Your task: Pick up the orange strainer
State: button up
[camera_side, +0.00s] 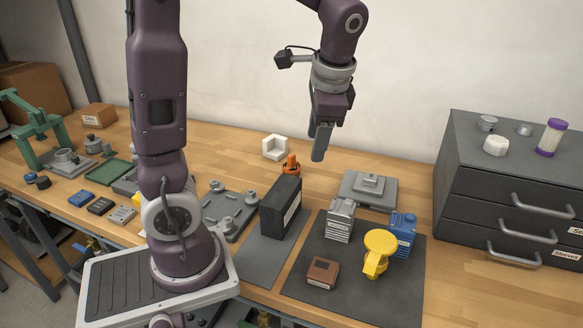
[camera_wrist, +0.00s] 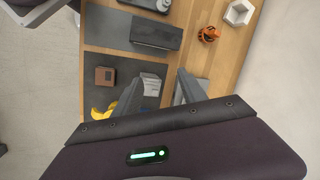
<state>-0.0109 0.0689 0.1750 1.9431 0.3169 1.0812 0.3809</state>
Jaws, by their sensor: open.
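The orange strainer (camera_side: 291,165) stands on the wooden bench behind a tall dark box, which hides its lower part in the side view. In the wrist view the orange strainer (camera_wrist: 208,34) is near the top right, with a dark part on it. My gripper (camera_side: 319,143) is open and empty, pointing down in the air above and to the right of the strainer in the side view. In the wrist view my gripper (camera_wrist: 158,98) shows two grey fingers apart, with the strainer up and to the right of them.
The dark box (camera_side: 281,207) stands close in front of the strainer. A white angled block (camera_side: 275,147) is behind it. A grey stepped plate (camera_side: 369,189) lies to the right. A silver canister (camera_side: 340,220), blue canister (camera_side: 402,234) and yellow part (camera_side: 379,245) stand on a dark mat (camera_side: 309,293).

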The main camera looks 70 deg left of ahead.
jog(key=w+a+f+m+g+y, duration=0.35)
jog(key=w+a+f, duration=0.3)
jog(key=a, duration=0.25)
jog(key=m+g+y, duration=0.4)
jog(key=y, duration=0.1)
send_near(294, 157)
jog(key=s+a, duration=0.2)
jog(key=a, duration=0.1)
jog(key=shift+m, duration=0.25)
jog(key=x, duration=0.3)
jog(key=f+x, duration=0.1)
jog(key=x, duration=0.3)
jog(key=shift+f, duration=0.25)
grip_shut()
